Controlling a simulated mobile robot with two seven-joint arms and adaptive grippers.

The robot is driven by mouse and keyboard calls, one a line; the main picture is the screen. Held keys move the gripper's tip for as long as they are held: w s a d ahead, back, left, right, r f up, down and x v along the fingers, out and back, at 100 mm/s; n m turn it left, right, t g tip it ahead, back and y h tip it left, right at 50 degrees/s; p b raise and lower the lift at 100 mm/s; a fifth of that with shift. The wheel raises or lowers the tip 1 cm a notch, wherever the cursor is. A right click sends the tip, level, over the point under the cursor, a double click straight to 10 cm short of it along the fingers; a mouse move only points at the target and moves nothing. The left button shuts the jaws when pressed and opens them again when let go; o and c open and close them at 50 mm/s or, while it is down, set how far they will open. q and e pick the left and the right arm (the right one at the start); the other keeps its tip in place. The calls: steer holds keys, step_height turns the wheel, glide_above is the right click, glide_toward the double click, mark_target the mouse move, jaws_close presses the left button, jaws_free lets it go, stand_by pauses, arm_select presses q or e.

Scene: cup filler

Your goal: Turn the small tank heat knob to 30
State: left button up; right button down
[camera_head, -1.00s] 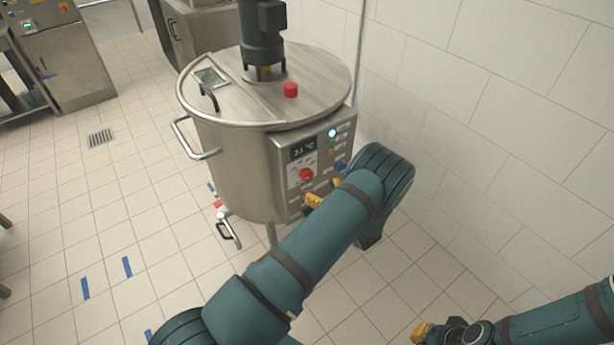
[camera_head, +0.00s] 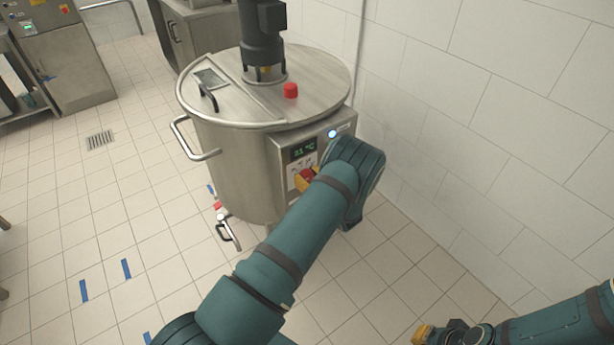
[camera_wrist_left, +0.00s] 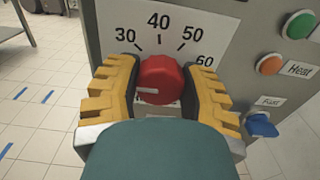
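The red heat knob (camera_wrist_left: 160,80) is on the tank's control panel, in front of a white dial marked 30, 40, 50 and 60. Its white pointer line lies toward the left, below the 30 mark. My left gripper (camera_wrist_left: 162,92) has one yellow-and-black finger on each side of the knob, very close to it; I cannot tell whether they press on it. In the head view the knob (camera_head: 307,174) shows beside the left gripper (camera_head: 311,181), partly hidden by it. My right gripper (camera_head: 424,333) is low at the right, away from the tank, its fingers unclear.
In the wrist view a green button (camera_wrist_left: 300,25), an orange button (camera_wrist_left: 270,64) and a blue knob (camera_wrist_left: 262,126) are right of the gripper. A tiled wall (camera_head: 480,130) stands at the right.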

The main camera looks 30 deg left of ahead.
arm_select(q)
steer(key=c, duration=0.3)
steer(key=shift+m, duration=0.4)
steer(key=m, duration=0.3)
steer(key=shift+m, duration=2)
steer(key=o, duration=1.2)
